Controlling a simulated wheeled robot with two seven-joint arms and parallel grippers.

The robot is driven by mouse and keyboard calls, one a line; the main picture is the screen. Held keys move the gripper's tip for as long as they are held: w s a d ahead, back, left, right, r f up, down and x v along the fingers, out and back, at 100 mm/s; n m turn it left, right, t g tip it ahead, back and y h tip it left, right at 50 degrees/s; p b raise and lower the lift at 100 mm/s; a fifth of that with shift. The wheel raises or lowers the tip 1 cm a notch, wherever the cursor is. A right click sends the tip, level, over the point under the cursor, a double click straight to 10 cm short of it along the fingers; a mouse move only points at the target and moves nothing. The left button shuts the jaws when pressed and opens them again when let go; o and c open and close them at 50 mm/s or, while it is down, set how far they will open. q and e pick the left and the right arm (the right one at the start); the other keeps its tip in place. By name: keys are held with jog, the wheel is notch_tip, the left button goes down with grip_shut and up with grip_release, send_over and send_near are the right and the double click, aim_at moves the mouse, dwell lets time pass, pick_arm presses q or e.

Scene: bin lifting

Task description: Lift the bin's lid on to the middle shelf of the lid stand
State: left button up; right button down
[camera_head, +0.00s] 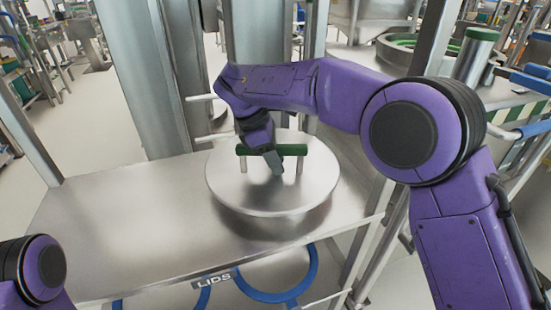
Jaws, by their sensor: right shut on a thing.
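The round metal lid (237,190) is at the middle of the view, over the right part of the metal shelf of the lid stand (120,225). A green handle bar (292,149) stands on two posts on top of it. My right gripper (274,164) comes down onto the handle and is shut on it. The fingertips are partly hidden by the handle. Whether the lid rests on the shelf or hangs just above it is hard to tell. My left arm shows only at the lower left corner, and its gripper is out of view.
A "LIDS" label (213,280) marks the stand's front edge. Blue rings (283,292) show below that edge. Metal uprights (160,70) rise behind the shelf. The left part of the shelf is bare. Other metal equipment stands behind and to the right.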

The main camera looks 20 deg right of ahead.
jog(key=shift+r, duration=0.1)
jog(key=c, duration=0.8)
grip_release()
jog(key=shift+s, duration=0.1)
jog(key=shift+o, duration=0.2)
jog(key=p+v, duration=0.3)
jog(key=v, duration=0.7)
jog(key=shift+a+r, duration=0.15)
jog(key=shift+r, duration=0.05)
